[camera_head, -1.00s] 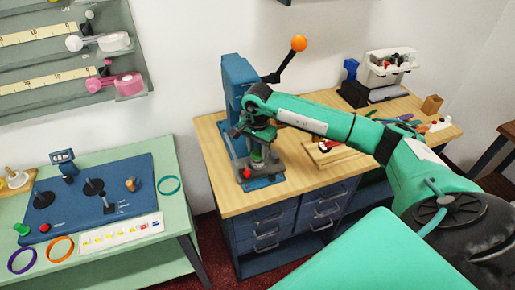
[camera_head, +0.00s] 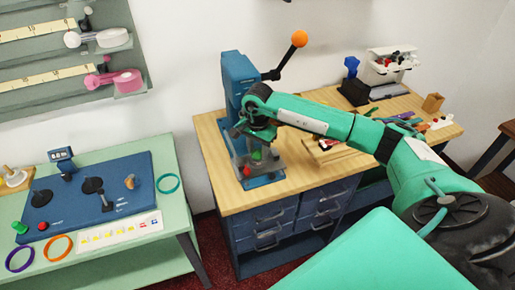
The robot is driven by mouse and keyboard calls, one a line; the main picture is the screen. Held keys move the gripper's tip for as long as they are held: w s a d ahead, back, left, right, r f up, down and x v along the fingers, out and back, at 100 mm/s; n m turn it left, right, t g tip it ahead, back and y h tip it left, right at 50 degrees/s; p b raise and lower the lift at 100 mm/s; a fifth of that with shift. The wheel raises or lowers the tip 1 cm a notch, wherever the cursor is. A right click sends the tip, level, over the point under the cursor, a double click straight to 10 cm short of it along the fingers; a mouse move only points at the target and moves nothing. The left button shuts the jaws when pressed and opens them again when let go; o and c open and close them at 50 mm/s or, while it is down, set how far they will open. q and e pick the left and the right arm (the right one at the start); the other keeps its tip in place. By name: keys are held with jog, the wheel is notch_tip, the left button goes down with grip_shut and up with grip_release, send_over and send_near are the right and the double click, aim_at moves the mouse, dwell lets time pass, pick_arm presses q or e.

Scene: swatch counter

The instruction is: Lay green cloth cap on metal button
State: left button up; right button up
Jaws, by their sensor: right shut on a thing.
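The green cloth cap (camera_head: 257,154) shows as a small green spot low in the blue press, just above its base. My right gripper (camera_head: 256,147) reaches in from the right, points down inside the press and is shut on the cap; its fingers are small and partly hidden by the wrist. The metal button cannot be made out; it is hidden or too small under the cap. Whether the cap touches it I cannot tell. My left gripper is not in view.
The blue press (camera_head: 236,80) has an orange-knobbed lever (camera_head: 299,39) and a red button on its base. It stands on a wooden-topped bench (camera_head: 225,190). A green table (camera_head: 140,250) with a blue panel (camera_head: 130,185) is at the left.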

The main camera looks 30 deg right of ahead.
jog(key=o, duration=0.8)
jog(key=shift+c, duration=0.2)
